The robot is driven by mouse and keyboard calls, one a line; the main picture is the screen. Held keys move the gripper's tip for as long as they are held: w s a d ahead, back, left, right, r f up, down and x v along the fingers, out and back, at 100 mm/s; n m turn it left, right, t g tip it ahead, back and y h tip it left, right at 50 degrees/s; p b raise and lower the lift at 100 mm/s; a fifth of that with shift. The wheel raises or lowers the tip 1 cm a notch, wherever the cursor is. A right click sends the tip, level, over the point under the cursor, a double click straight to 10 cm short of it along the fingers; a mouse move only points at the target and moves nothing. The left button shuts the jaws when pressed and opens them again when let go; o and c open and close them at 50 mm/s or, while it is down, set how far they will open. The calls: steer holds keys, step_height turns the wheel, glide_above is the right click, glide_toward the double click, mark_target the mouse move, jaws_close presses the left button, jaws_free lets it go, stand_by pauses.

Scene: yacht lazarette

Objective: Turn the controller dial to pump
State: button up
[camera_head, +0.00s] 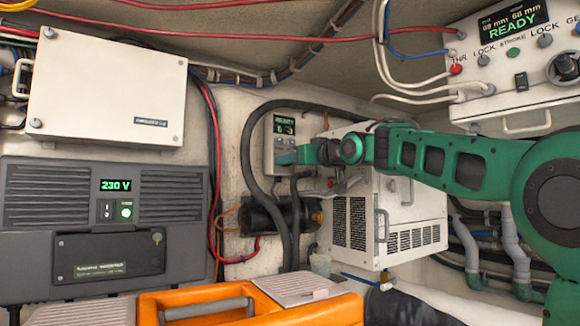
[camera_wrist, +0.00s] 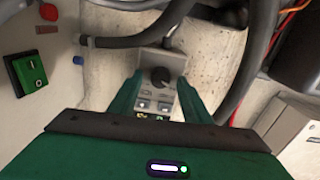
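The controller (camera_head: 283,123) is a small grey box with a lit green display, mounted on the back wall left of the white louvred cabinet. Its black round dial (camera_wrist: 161,77) shows in the wrist view. My gripper (camera_wrist: 160,86) is open, with one green finger on each side of the controller's face and the dial between them. Gaps show between the fingers and the dial, so I see no grip on it. In the head view my gripper (camera_head: 287,157) reaches the lower controller from the right and hides the dial. The dial's position labels are too small to read.
A thick black hose (camera_head: 247,150) loops close around the controller. The white louvred cabinet (camera_head: 415,205) stands right of it, under my arm. A black cylindrical unit (camera_head: 265,215) sits below. An orange case (camera_head: 210,305) is in front, and a grey 230 V unit (camera_head: 95,225) at left.

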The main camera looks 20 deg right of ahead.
steer(key=c, duration=1)
steer(key=shift+m, duration=0.4)
steer(key=m, duration=0.8)
steer(key=shift+d, duration=0.15)
steer(key=shift+f, duration=0.1)
